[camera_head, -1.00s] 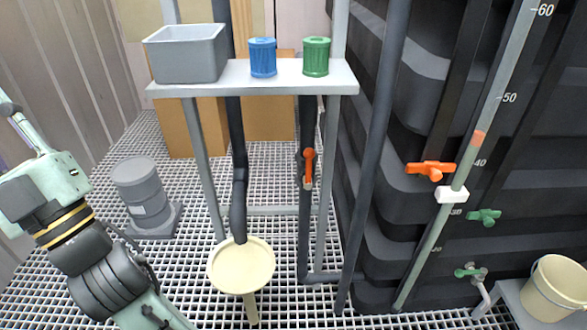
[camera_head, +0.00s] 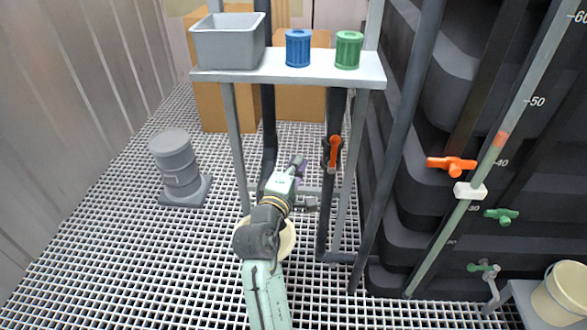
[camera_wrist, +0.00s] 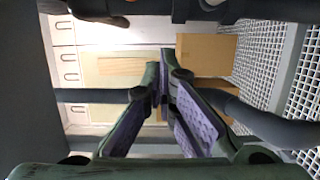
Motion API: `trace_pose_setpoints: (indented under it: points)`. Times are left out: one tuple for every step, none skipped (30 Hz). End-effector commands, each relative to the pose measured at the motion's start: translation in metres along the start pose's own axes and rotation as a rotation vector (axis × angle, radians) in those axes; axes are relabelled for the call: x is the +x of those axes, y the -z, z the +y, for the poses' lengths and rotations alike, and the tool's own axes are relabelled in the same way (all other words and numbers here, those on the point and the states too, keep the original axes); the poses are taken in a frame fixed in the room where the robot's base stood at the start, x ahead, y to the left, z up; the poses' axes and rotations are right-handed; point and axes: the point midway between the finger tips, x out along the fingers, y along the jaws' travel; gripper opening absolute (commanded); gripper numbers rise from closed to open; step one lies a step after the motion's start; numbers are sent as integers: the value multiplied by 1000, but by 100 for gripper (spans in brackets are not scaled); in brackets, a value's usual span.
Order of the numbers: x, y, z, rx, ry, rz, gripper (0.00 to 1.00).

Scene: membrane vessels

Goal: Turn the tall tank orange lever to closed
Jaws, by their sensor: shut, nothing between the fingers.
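An orange lever (camera_head: 452,164) sits on the dark ribbed tall tank (camera_head: 430,100) at the right, lying roughly horizontal. A second, red-orange lever (camera_head: 334,152) stands upright on a dark vertical pipe under the shelf. My gripper (camera_head: 299,160) is below the shelf, left of the red-orange lever and well apart from the tank's lever. In the wrist view my gripper (camera_wrist: 165,88) has its purple-padded fingers meeting at the tips, with nothing held. I cannot make out either lever clearly in the wrist view.
A white shelf (camera_head: 290,72) carries a grey bin (camera_head: 228,48), a blue cup (camera_head: 298,50) and a green cup (camera_head: 348,52). Dark pipes and shelf legs surround my gripper. A slanted level gauge (camera_head: 480,170) and green valves (camera_head: 501,215) stand by the tank.

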Motion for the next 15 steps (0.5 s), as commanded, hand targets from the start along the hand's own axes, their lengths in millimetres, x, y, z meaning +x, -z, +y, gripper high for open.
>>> trace_pose_setpoints:
  points:
    - [12, 0, 3, 0, 0, -1, 0]
    - [19, 0, 4, 1, -1, -1, 0]
    - [27, 0, 3, 1, -1, -1, 0]
    - [34, 0, 3, 1, 0, -1, 0]
    - [39, 0, 3, 2, -1, -1, 0]
    - [47, 0, 3, 2, 0, 0, 0]
    - [46, -8, 3, 2, 2, -3, 0]
    - [46, -13, 2, 3, 2, -1, 0]
    - [48, -19, 2, 3, 2, -2, 0]
    - [48, -23, 2, 3, 1, -2, 0]
    - [49, -26, 2, 3, 1, 1, 0]
    - [50, -29, 2, 3, 1, 1, 0]
    - [50, -31, 1, 3, 2, 2, 0]
    - [51, -33, 1, 4, 2, 2, 0]
    - [52, -35, 1, 3, 1, 2, 0]
